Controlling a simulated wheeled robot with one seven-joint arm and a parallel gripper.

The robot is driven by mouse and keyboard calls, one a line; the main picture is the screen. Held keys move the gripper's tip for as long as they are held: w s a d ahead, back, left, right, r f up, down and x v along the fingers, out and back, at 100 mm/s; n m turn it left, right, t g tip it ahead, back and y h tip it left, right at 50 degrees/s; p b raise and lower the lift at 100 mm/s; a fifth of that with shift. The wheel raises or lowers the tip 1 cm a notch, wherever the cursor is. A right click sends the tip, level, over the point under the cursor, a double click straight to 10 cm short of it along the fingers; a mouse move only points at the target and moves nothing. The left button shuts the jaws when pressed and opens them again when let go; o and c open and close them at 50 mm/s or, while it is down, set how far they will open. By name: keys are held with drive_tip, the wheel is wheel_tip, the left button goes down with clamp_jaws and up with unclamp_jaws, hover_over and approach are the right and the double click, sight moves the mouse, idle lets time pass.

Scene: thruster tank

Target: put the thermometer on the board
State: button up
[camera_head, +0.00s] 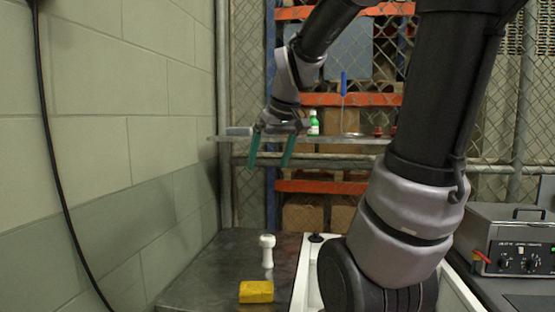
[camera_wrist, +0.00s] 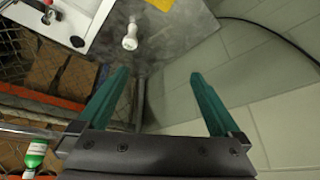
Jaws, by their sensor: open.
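My gripper (camera_head: 267,163) is open and empty, its two green fingers pointing down in front of the shelf, above the dark grey worktop (camera_head: 205,268). The fingers also show in the wrist view (camera_wrist: 158,76), with nothing between them. A white piece with a rounded head (camera_head: 267,241) stands on the worktop below my gripper; it also shows in the wrist view (camera_wrist: 130,38), beyond the fingertips. I cannot tell whether this is the thermometer. I cannot make out a board for certain either.
A yellow block (camera_head: 256,292) lies in front of the white piece. A white-rimmed tank (camera_head: 300,280) is to the right, partly behind my arm. The shelf (camera_head: 345,139) holds a green-and-white bottle (camera_head: 313,124) and a blue-handled item (camera_head: 343,84). A grey instrument box (camera_head: 515,240) stands right.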

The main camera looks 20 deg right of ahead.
drive_tip(key=s+a+r+m+t+y, duration=0.1)
drive_tip(key=s+m, duration=0.3)
drive_tip(key=s, duration=0.5)
drive_tip(key=shift+s+a+r+m+t, duration=0.15)
drive_tip(key=shift+s+a+m+t, duration=0.15)
drive_tip(key=shift+a+m+t, duration=0.15)
